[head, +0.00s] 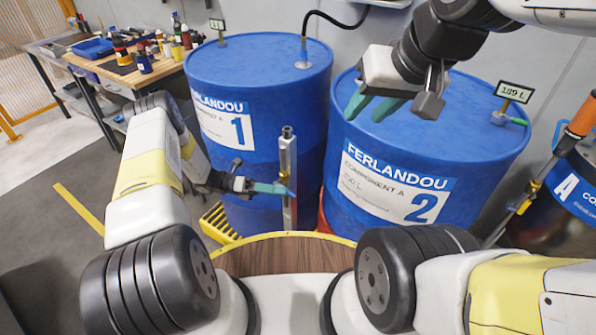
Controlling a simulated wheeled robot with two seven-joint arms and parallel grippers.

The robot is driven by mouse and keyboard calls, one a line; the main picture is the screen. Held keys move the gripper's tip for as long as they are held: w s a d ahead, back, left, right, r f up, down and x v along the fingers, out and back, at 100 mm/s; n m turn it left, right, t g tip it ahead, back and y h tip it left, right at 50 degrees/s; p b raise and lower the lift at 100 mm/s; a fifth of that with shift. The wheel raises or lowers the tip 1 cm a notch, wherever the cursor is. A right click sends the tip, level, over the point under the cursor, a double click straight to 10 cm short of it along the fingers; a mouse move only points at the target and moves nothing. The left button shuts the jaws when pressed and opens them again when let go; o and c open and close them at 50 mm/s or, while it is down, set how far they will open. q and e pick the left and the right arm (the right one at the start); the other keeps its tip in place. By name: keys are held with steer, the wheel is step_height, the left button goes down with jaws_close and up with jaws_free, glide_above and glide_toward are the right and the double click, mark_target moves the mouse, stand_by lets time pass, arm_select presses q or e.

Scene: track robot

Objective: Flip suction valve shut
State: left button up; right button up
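A thin grey vertical suction pipe (289,160) with a dark top fitting stands in front of the gap between two blue drums. A small blue part, possibly the valve handle, shows near the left gripper's tips, but it is too small to tell how it is set. My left gripper (272,188) has teal fingertips, seen side-on, reaching the pipe at mid-height. I cannot tell whether they touch it or hold anything. My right gripper (370,107) hangs over the near-left rim of drum 2, its teal fingertips apart and empty.
Blue drum 1 (270,75) and blue drum 2 (455,135) stand ahead. A drum marked A (570,185) and an orange-handled tool (580,115) are at right. A workbench (135,75) with bottles is at back left. Floor at left is clear.

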arm_select(q)
steer(key=x, duration=0.6)
steer(key=shift+d, duration=0.25)
jaws_close()
stand_by(1.2)
